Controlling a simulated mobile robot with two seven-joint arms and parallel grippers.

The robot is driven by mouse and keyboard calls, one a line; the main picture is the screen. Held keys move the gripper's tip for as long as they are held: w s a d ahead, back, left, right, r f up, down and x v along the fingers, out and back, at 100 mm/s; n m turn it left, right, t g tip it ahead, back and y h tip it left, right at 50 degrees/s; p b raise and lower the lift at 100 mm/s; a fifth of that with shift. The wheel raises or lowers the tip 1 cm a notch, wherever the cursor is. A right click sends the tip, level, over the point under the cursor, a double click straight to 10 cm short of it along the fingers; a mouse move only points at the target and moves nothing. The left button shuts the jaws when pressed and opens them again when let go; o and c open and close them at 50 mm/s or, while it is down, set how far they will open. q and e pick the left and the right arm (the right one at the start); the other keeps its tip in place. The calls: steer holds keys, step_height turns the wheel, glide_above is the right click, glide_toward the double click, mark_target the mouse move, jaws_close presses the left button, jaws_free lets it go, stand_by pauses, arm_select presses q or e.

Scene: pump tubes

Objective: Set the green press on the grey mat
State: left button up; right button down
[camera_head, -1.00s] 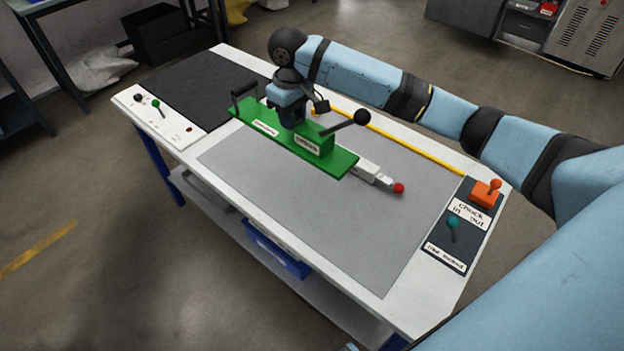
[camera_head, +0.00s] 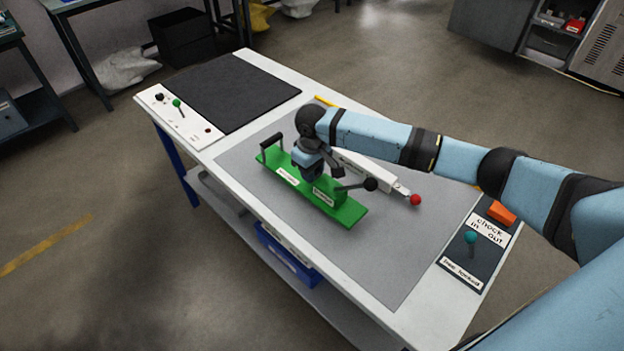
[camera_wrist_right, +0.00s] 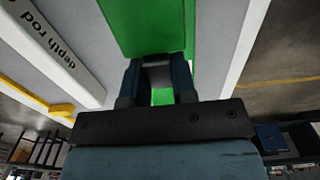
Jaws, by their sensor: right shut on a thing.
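The green press (camera_head: 345,213) is a long flat green base with a black handle at its far left end and a black-knobbed lever near its right end. My right gripper (camera_head: 313,173) is shut on it from above, near the middle. In the right wrist view the gripper's fingers (camera_wrist_right: 158,78) close on a part of the press (camera_wrist_right: 145,25). The press is over the left-middle of the grey mat (camera_head: 390,262), roughly along the table's length. I cannot tell whether its base touches the mat. My left gripper is not in view.
The white depth rod (camera_head: 365,168) with a red ball end (camera_head: 415,200) lies behind the press. A black mat (camera_head: 235,90) and a white panel (camera_head: 175,115) are at the far left. A dark panel (camera_head: 487,258) with an orange block (camera_head: 501,213) is at the right. The mat's near right is clear.

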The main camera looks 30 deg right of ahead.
step_height(320, 180, down, 3)
steer(key=shift+f, duration=0.1)
steer(key=c, duration=0.9)
jaws_free()
step_height(320, 180, up, 11)
steer(key=shift+f+p, duration=0.2)
steer(key=shift+p, duration=0.2)
steer(key=shift+r, duration=0.75)
